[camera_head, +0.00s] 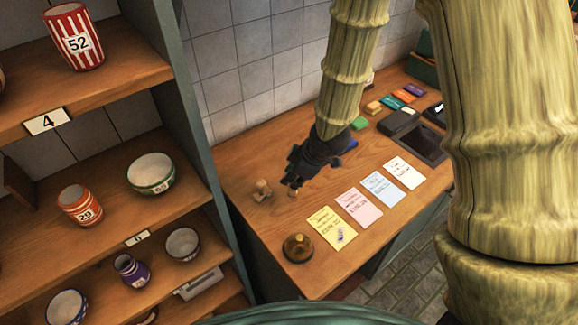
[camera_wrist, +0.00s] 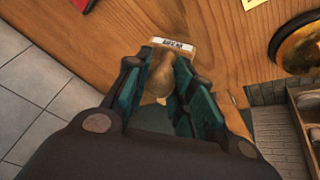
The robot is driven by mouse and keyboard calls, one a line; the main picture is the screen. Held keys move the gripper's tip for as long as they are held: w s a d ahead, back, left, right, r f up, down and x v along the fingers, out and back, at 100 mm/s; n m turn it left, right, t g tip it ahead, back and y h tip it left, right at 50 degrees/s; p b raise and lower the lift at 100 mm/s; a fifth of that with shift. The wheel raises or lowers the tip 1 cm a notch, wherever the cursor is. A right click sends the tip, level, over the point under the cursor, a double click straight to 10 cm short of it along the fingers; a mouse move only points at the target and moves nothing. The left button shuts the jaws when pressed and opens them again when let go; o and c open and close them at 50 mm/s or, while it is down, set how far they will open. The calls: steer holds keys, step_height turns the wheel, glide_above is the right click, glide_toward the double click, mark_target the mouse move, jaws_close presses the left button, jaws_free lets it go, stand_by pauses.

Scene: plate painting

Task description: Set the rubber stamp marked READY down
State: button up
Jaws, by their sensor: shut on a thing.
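My gripper (camera_head: 293,182) is over the left part of the wooden counter, its fingers pointing down. In the wrist view its fingers (camera_wrist: 160,88) are shut on the rounded wooden handle of a rubber stamp (camera_wrist: 173,47). The stamp's white label shows dark letters too small to read surely.
A brass bell (camera_head: 298,247) sits near the counter's front. Yellow (camera_head: 331,227), pink (camera_head: 357,207), blue and white cards lie in a row. Coloured ink pads and dark trays are at the back right. A shelf (camera_head: 100,215) with pottery stands left. Bare wood surrounds my gripper.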

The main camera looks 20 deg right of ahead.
steer(key=w+f, duration=0.1)
steer(key=w, duration=0.1)
steer(key=w+f+b, duration=0.1)
steer(key=w+f, duration=0.1)
steer(key=w+d+f+b, duration=0.1)
steer(key=w, duration=0.1)
steer(key=shift+w+f, duration=0.15)
steer(key=shift+w, duration=0.2)
stand_by(0.4)
steer(key=o, duration=0.8)
steer(key=shift+o, duration=0.2)
steer(key=b+v, duration=0.1)
steer(key=v, duration=1.1)
steer(key=shift+b, duration=0.3)
